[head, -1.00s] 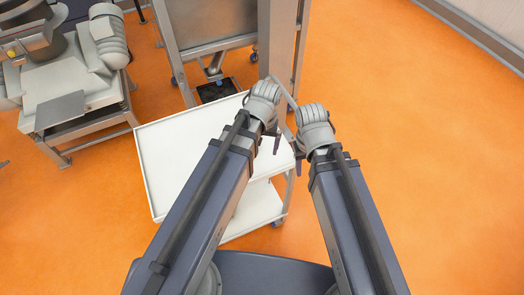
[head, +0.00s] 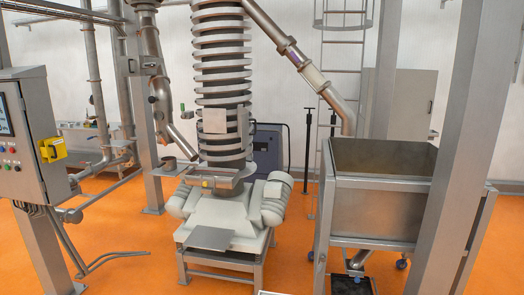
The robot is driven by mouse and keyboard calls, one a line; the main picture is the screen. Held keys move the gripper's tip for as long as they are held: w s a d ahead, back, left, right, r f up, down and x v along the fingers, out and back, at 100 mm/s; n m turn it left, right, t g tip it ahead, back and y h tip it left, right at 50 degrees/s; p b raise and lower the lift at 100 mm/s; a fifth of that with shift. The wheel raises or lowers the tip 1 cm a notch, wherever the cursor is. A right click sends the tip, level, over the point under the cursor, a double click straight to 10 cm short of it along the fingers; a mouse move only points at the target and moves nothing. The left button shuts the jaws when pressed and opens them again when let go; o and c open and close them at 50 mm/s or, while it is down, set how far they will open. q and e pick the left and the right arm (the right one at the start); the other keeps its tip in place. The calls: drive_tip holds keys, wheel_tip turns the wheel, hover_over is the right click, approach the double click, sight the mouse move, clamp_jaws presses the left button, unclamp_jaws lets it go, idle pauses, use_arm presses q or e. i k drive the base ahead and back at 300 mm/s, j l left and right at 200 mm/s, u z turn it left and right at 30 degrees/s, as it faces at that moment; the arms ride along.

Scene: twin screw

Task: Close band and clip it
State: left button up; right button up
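Neither of my grippers is in view. I cannot pick out an open band or its clip for certain. A slanted metal pipe (head: 272,28) runs down from the top middle to the right and bends down over the square hopper (head: 372,207). Joints on this pipe (head: 317,80) look like ring bands, but they are too small to tell whether they are open or shut. A tall spiral column (head: 222,100) stands left of the pipe on a grey base machine (head: 228,222) with a rounded drum on each side.
A control cabinet (head: 20,150) with a yellow box (head: 52,150) stands at the left. A thick steel post (head: 468,140) stands at the right, partly in front of the hopper. A ladder (head: 340,60) is behind. Orange floor (head: 130,275) is open at the front left.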

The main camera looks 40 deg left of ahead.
sight(242, 113)
drive_tip(key=u, duration=1.6)
drive_tip(key=j, duration=0.7)
drive_tip(key=i+j, duration=0.1)
drive_tip(key=j, duration=0.35)
drive_tip(key=i+j, duration=0.1)
drive_tip(key=j, duration=0.85)
drive_tip(key=i+j, duration=0.15)
drive_tip(key=j, duration=0.3)
drive_tip(key=i+j, duration=0.65)
drive_tip(key=i+l, duration=0.15)
drive_tip(key=i, duration=0.25)
drive_tip(key=i+l, duration=0.2)
drive_tip(key=i, duration=0.2)
drive_tip(key=i+l, duration=0.15)
drive_tip(key=i, duration=0.25)
